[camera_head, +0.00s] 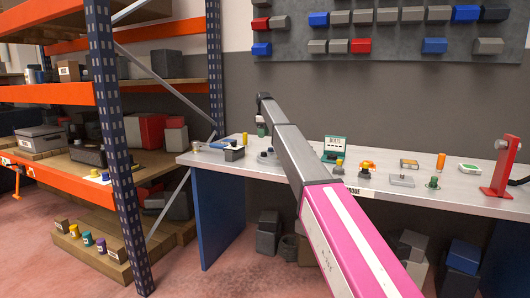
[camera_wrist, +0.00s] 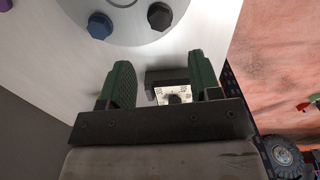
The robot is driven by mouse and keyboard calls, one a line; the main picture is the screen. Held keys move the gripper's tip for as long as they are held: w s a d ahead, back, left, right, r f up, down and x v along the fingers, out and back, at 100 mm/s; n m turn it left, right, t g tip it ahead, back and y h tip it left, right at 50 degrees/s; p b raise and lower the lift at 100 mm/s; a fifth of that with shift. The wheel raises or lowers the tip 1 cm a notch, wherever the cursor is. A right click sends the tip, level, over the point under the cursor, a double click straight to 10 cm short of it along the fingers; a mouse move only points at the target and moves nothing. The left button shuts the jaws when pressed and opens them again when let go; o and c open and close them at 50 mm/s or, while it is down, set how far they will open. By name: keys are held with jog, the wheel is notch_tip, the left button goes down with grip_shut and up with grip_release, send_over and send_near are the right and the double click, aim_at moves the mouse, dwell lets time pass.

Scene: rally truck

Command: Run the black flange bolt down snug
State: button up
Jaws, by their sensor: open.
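The black flange bolt (camera_wrist: 160,15) is a dark hex head near the top edge of the wrist view. It stands on a round grey plate (camera_wrist: 131,32) beside a blue bolt (camera_wrist: 100,25). My gripper (camera_wrist: 160,65) shows two green fingers spread apart, with the black bolt beyond their tips and not between them. In the head view my gripper (camera_head: 262,129) is small, over the left part of the workbench (camera_head: 210,160), and partly hidden by my arm. How far down the bolt sits cannot be told.
A dark box with a white label (camera_wrist: 172,95) shows between the fingers in the wrist view, lower in the picture than the bolts. A green case (camera_head: 334,148), an orange-topped item (camera_head: 367,168) and a red stand (camera_head: 501,170) are on the bench. Orange shelving (camera_head: 50,94) stands left.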

aim_at(264, 154)
notch_tip(264, 154, down, 10)
jog(key=shift+f, duration=0.1)
dwell(0.4)
jog(key=shift+c, duration=0.3)
jog(key=c, duration=0.9)
